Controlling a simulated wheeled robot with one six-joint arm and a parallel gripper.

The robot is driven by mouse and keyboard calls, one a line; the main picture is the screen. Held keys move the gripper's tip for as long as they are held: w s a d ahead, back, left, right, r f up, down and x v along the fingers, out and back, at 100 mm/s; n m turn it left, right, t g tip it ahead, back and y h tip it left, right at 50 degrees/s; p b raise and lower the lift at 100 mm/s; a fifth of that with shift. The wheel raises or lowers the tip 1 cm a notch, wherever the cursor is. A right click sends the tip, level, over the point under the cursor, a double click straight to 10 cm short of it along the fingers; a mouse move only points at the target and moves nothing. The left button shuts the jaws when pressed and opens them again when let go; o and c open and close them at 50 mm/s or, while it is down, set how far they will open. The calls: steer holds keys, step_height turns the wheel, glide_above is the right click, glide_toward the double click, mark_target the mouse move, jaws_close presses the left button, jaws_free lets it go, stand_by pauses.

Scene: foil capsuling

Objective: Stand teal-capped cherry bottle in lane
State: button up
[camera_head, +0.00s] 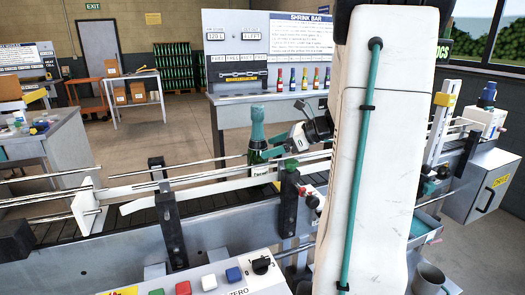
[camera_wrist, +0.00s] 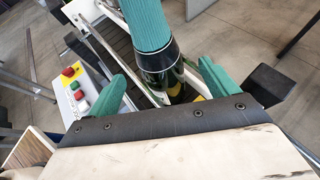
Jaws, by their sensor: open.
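A dark bottle with a teal cap (camera_head: 257,124) stands upright in the conveyor lane, among the guide rails. Its pale label (camera_head: 260,171) shows just above the near rail; its base is hidden. My gripper (camera_head: 274,153) is at its right side, at neck and shoulder height. In the wrist view the bottle's teal cap (camera_wrist: 148,26) and dark shoulder lie between the two teal fingers of my gripper (camera_wrist: 164,72). The fingers are spread, with gaps on both sides of the glass. The lane (camera_head: 215,217) has a dark slatted belt.
Pale guide rails (camera_head: 150,203) and black posts (camera_head: 170,225) line the belt. A control box (camera_head: 200,280) with coloured buttons is in front. A shrink bar bench (camera_head: 240,110) with several small bottles stands behind. The belt left of the bottle is clear.

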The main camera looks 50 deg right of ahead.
steer(key=shift+v, duration=1.25)
